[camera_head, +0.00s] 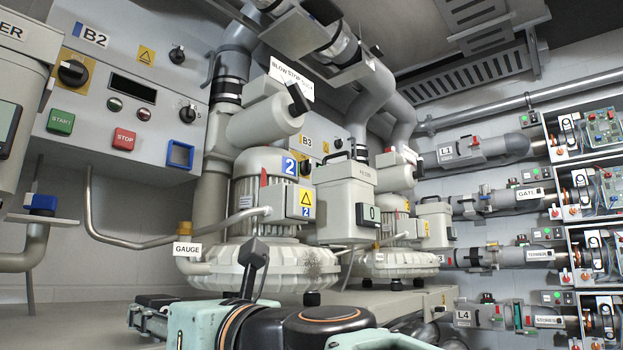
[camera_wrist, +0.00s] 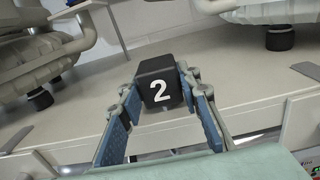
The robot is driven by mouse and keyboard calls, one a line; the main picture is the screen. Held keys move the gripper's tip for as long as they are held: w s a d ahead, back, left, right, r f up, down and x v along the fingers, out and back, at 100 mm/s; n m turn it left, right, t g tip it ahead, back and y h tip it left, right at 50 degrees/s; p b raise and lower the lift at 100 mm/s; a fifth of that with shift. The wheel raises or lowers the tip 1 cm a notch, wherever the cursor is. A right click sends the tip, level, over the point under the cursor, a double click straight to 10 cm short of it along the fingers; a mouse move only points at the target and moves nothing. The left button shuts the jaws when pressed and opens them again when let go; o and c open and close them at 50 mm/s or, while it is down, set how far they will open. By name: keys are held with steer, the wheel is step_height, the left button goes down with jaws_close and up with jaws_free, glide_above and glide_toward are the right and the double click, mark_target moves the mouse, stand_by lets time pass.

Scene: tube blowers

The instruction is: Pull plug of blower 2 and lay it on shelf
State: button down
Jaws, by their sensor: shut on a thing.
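A black block-shaped plug (camera_wrist: 160,84) with a white "2" sits between the blue-padded fingers of my gripper (camera_wrist: 160,76) in the wrist view. The fingers are shut on its sides. Behind it is a pale shelf (camera_wrist: 238,92) with a front edge. I cannot tell whether the plug touches the shelf. Blower 2 (camera_head: 262,190), a grey motor with a blue "2" label on a wide ribbed housing, stands in the middle of the head view. I cannot make out the plug in the head view.
Blower feet (camera_wrist: 40,98) stand on the shelf at left, with another foot (camera_wrist: 280,38) at right; bare shelf lies between them. Control panel B2 (camera_head: 95,110) and a bent pipe (camera_head: 130,240) are at left. Several pipes and open circuit boxes (camera_head: 590,140) line the right wall.

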steer(key=shift+d+f+b, duration=0.1)
steer(key=shift+f+b, duration=0.25)
steer(key=shift+b, duration=0.1)
stand_by(0.6)
steer(key=c, duration=1.4)
jaws_free()
steer(key=shift+o, duration=0.2)
steer(key=p+v, duration=0.2)
steer(key=v, duration=1.4)
steer(key=shift+f, duration=0.2)
